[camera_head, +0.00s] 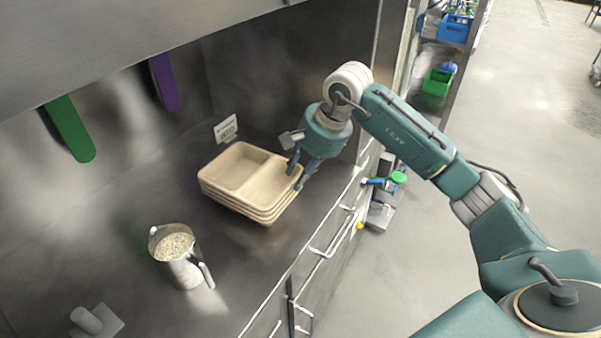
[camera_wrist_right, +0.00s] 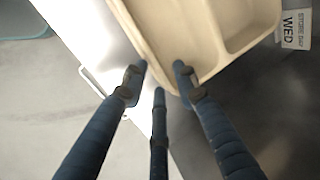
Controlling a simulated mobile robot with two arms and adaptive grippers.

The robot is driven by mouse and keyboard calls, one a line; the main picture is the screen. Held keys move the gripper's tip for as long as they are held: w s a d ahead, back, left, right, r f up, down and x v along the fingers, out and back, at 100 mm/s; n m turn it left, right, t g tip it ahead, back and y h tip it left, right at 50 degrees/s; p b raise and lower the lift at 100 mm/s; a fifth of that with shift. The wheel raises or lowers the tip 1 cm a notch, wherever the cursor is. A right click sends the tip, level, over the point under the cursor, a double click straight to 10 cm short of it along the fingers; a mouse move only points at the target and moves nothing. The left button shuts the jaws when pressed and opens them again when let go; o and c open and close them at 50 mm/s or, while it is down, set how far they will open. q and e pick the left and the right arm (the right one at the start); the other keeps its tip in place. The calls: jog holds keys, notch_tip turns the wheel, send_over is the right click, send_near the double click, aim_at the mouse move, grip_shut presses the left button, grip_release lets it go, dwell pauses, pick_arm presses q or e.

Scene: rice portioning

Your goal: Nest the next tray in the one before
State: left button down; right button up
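A stack of several beige two-compartment trays (camera_head: 232,187) sits nested on the dark counter, its rims closely layered. My right gripper (camera_head: 296,180) is at the right end of the stack, its fingers pointing down around the rim. In the wrist view the top tray (camera_wrist_right: 207,42) fills the upper middle. The right gripper's fingers (camera_wrist_right: 160,70) stand apart there, with the tray's corner and rim between them, and no firm grip shows. The lower trays are mostly hidden under the top one. My left gripper is not in view.
A metal jug of grain (camera_head: 185,262) stands on the counter left of the stack. A small label sign (camera_head: 226,128) stands behind it and shows in the wrist view (camera_wrist_right: 296,28). Green (camera_head: 70,130) and purple (camera_head: 164,82) strips hang at the back. Counter between jug and trays is clear.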

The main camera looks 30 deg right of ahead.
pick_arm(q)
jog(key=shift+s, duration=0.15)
pick_arm(e)
jog(key=v, duration=1.2)
